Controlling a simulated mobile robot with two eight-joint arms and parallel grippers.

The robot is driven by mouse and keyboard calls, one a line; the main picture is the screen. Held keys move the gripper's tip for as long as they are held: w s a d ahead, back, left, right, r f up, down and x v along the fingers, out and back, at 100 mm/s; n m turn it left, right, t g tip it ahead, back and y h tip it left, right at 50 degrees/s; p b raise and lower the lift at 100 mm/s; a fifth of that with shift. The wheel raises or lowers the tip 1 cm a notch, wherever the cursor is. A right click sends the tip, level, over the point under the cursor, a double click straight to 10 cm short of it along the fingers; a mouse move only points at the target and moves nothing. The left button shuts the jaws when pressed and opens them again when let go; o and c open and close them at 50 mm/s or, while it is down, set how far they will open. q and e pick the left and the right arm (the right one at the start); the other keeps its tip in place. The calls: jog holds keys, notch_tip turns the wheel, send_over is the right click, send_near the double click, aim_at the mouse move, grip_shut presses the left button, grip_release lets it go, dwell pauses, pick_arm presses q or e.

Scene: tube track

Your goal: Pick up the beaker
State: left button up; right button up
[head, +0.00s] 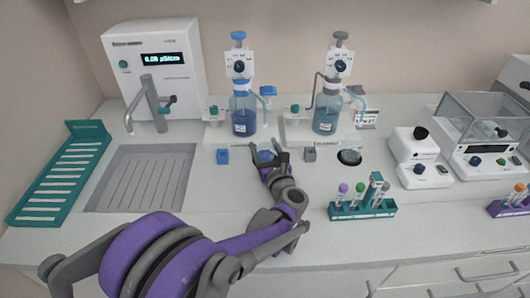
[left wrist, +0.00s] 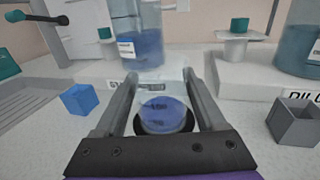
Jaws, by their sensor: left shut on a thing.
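The beaker (left wrist: 163,112) is a small clear glass vessel with blue liquid, seen from above in the left wrist view. It stands between the two fingers of my left gripper (left wrist: 158,85), in front of the left bottle station. My left gripper (head: 265,153) is shut on it. In the head view the gripper and wrist hide most of the beaker. I cannot tell whether its base still touches the bench. My right gripper is not in view.
A blue bottle dispenser (head: 243,115) stands just behind, with a second dispenser (head: 326,115) to its right. A blue cube (head: 222,156) and a grey cube (head: 310,153) flank the gripper. A tube rack (head: 362,210) is at front right; a sink (head: 140,180) is left.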

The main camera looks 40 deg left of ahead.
pick_arm(q)
jog(key=c, duration=0.5)
